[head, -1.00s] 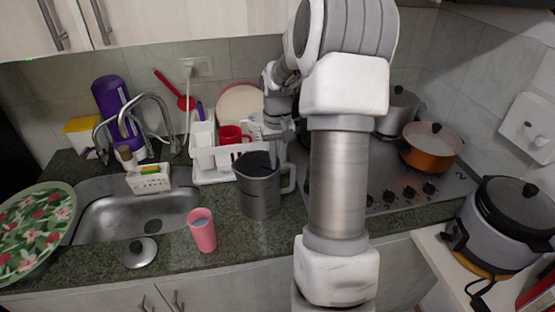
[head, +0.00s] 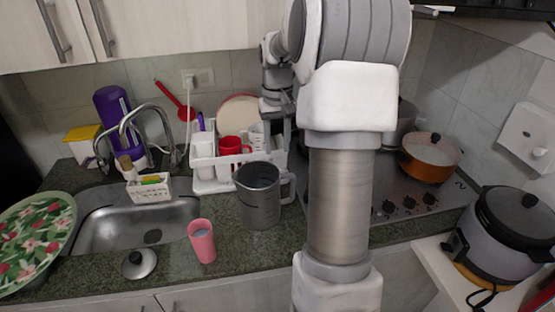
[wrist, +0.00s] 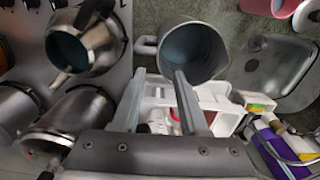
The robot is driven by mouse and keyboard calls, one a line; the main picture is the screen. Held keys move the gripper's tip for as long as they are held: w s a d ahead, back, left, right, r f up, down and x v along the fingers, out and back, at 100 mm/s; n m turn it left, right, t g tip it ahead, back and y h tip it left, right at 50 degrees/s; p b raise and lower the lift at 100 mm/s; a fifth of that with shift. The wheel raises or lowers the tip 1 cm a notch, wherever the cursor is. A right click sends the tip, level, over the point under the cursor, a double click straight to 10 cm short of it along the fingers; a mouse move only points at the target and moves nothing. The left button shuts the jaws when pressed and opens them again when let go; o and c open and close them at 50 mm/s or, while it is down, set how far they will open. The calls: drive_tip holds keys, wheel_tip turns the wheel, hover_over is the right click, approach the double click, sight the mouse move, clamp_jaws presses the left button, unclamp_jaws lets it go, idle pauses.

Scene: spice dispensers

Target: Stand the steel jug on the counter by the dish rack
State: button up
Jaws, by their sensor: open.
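The steel jug (head: 259,198) stands upright on the counter (head: 170,265), just in front of the white dish rack (head: 210,186). Its handle points right in the head view. In the wrist view the jug (wrist: 192,52) shows from above, with an empty-looking inside and its handle on the left. My gripper (head: 284,138) is behind and above the jug, partly hidden by my arm in the head view. In the wrist view its two fingers (wrist: 159,74) are apart with nothing between them, clear of the jug handle.
The rack holds a red mug (head: 232,146) and a plate. A pink cup (head: 202,241) and a pot lid (head: 139,263) are on the counter at the front. The sink (head: 130,222) is to the left. The stove with an orange pot (head: 430,158) is to the right.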

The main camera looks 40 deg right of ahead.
drive_tip(key=shift+r, duration=1.55)
